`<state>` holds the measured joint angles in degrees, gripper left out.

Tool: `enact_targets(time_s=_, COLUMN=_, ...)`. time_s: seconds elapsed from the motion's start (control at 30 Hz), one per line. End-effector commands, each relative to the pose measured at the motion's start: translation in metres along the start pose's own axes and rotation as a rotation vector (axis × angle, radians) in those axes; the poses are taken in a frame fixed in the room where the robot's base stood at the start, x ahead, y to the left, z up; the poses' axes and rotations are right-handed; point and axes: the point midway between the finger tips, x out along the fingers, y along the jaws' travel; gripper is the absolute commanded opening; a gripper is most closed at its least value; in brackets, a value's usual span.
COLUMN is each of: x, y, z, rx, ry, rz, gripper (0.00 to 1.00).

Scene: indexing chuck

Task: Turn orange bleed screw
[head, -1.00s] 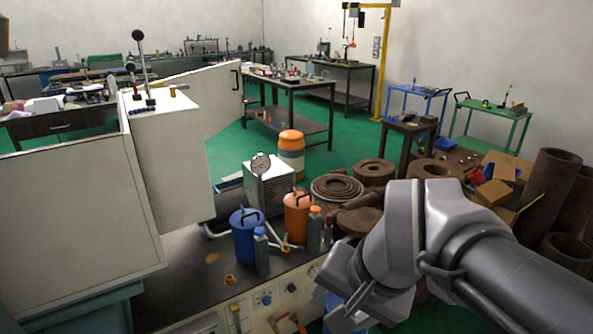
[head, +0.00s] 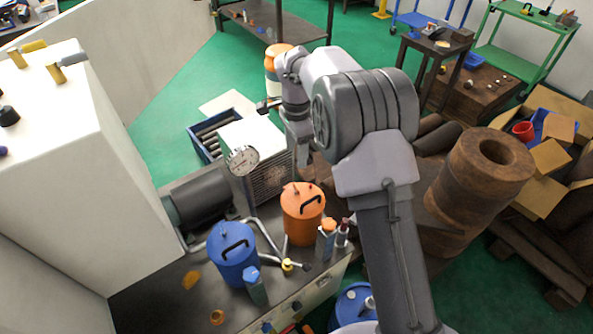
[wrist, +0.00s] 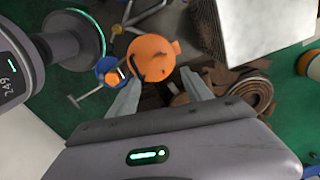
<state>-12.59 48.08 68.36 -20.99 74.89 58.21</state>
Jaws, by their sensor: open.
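An orange canister (head: 303,222) with a black handle stands on the dark bench; it also shows in the wrist view (wrist: 158,50). A small stub sticks up from its lid, but I cannot tell whether this is the orange bleed screw. I cannot pick the screw out for sure in either view. My gripper (head: 303,160) hangs above and behind the canister, beside the grey box with the gauge. In the wrist view my gripper (wrist: 160,73) is open, with nothing held between its fingers. The canister lies beyond the fingertips.
A blue canister (head: 232,256), small bottles (head: 327,240) and pipes stand close around the orange canister. The finned box with a round gauge (head: 243,160) is beside my gripper. A white cabinet (head: 60,150) blocks the left. Rusty cylinders (head: 470,190) stand right.

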Motion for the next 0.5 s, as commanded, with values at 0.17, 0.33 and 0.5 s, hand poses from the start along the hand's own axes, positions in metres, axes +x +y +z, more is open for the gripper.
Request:
enact_targets(time_s=0.17, x=0.064, y=0.001, z=0.000, rx=-0.001, ry=-0.001, rz=0.005, gripper=0.58)
enact_targets(time_s=0.33, x=0.111, y=0.001, z=0.000, rx=-0.002, ry=0.000, rz=0.002, gripper=0.58)
enact_targets(time_s=0.5, x=0.139, y=0.001, z=0.000, rx=-0.001, ry=-0.001, rz=0.002, gripper=0.58)
